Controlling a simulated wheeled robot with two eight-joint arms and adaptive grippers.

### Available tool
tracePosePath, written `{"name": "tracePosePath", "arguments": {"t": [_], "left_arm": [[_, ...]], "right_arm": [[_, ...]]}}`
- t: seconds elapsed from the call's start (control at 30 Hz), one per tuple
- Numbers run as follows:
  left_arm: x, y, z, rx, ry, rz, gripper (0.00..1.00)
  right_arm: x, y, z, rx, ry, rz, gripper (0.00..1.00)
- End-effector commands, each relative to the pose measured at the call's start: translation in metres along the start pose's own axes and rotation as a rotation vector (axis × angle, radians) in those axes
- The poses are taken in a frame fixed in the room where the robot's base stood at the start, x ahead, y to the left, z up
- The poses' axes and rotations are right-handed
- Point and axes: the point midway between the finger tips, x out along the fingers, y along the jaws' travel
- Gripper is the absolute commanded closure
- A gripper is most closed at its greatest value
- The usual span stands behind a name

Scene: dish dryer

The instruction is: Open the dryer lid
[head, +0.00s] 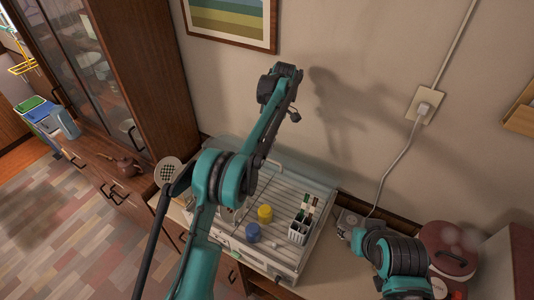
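The dish dryer (318,222) is a pale, wide box with a wire rack, standing on the counter against the wall. Blue and yellow cups and a white cutlery holder (298,233) show inside it. I cannot make out clearly whether a see-through lid covers them. My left arm reaches up across the dryer's left part and hides some of it. The end of that arm, with my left gripper (294,116), is high above the dryer's back, in front of the wall; its fingers are too unclear to read.
A round red-brown pot (450,248) stands on the counter at right, near my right arm. A white plug and cord (424,109) hang on the wall. A tall wooden cabinet (135,70) stands at left, with a brown teapot (127,166) beside it.

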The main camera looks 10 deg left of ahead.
Motion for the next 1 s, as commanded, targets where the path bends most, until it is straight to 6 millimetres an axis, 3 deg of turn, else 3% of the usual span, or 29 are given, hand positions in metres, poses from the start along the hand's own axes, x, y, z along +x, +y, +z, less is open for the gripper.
{"name": "tracePosePath", "arguments": {"t": [0.2, 0.37, 1.0], "left_arm": [[-0.040, -0.019, 0.001, 0.001, 0.000, 0.001, 0.69], [-0.055, -0.026, 0.001, 0.001, 0.000, 0.001, 0.69], [-0.058, -0.029, 0.000, 0.012, 0.000, 0.011, 0.69]], "right_arm": [[0.000, 0.000, 0.000, 0.000, 0.000, 0.000, 0.49], [0.000, 0.000, 0.000, 0.000, 0.000, 0.000, 0.49], [0.003, 0.000, 0.002, 0.000, 0.000, 0.000, 0.49]]}}
